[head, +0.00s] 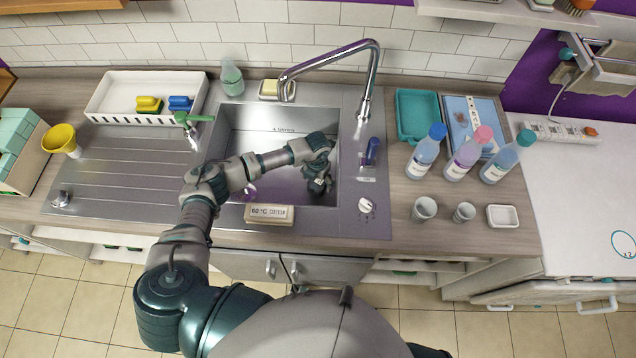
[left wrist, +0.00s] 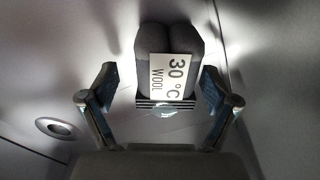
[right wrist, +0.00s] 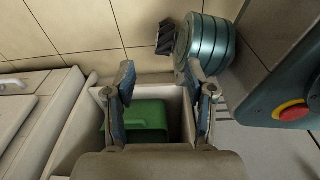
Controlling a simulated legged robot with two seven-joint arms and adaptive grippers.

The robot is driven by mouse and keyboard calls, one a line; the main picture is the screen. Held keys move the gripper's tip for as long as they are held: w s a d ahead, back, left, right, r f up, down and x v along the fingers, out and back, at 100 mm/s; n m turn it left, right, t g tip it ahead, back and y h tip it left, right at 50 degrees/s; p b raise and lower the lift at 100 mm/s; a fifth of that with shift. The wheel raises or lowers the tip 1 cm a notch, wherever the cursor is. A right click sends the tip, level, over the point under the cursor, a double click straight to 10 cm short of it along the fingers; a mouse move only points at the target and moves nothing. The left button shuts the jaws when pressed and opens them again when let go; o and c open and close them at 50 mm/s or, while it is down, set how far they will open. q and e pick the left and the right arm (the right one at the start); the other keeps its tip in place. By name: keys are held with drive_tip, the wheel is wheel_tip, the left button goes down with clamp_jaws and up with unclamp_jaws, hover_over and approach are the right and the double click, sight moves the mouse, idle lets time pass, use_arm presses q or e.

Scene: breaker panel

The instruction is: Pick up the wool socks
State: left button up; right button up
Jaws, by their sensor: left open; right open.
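The wool socks (left wrist: 165,38) are a dark grey pair with a white tag reading "30 °C WOOL". They lie in the metal sink (head: 262,122), seen in the left wrist view; in the head view I cannot make them out from my gripper. My left gripper (head: 318,184) reaches down into the right part of the sink. In the left wrist view its open fingers (left wrist: 158,85) stand on either side of the socks' near end, with visible gaps. My right gripper (right wrist: 160,72) is open and empty; it shows only in the right wrist view.
The tap (head: 370,75) arches over the sink's back right. Bottles (head: 425,155) and cups (head: 424,209) stand right. A white tray (head: 125,92) is back left. A green bin (right wrist: 150,118) shows below my right gripper.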

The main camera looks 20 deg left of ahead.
use_arm(q)
drive_tip(key=shift+s+d+r, duration=0.15)
drive_tip(key=shift+d+r, duration=0.05)
drive_tip(key=shift+r, duration=0.15)
drive_tip(key=shift+c, duration=0.4)
drive_tip(key=shift+d, duration=0.25)
drive_tip(key=c, duration=1.2)
drive_tip(key=shift+a, duration=0.15)
drive_tip(key=shift+a, duration=0.15)
